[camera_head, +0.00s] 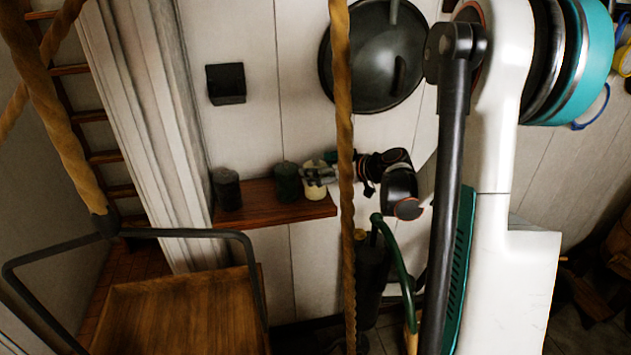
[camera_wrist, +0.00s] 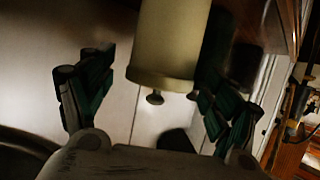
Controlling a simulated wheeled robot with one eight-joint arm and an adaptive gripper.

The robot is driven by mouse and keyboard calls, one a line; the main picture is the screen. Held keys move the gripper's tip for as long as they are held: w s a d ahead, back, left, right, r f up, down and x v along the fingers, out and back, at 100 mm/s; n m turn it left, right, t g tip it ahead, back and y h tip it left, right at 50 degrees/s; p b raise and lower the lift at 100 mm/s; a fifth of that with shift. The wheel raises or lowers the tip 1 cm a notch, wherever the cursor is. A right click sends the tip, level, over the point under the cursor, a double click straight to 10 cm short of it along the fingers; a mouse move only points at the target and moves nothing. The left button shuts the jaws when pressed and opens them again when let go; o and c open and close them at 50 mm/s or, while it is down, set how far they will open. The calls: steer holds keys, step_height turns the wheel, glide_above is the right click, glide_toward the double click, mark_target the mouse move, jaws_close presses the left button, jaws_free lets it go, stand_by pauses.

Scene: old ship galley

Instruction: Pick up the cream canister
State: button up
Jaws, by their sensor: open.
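The cream canister (camera_head: 315,181) stands upright near the right end of a wooden wall shelf (camera_head: 272,207). My gripper (camera_head: 328,170) is at its right side in the head view, and the fingers partly cover its upper part. In the wrist view the cream canister (camera_wrist: 168,42) shows between the two open fingers of my gripper (camera_wrist: 157,88). A gap shows on its left, while the right finger is close beside it. I cannot tell whether they touch.
A dark green canister (camera_head: 287,182) stands just left of the cream one, and a black canister (camera_head: 227,188) farther left. A rope (camera_head: 343,120) hangs in front of the shelf's right end. A big pan (camera_head: 372,60) hangs above. A wooden tray-like surface (camera_head: 185,310) is lower left.

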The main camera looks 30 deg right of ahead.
steer(key=c, duration=1.5)
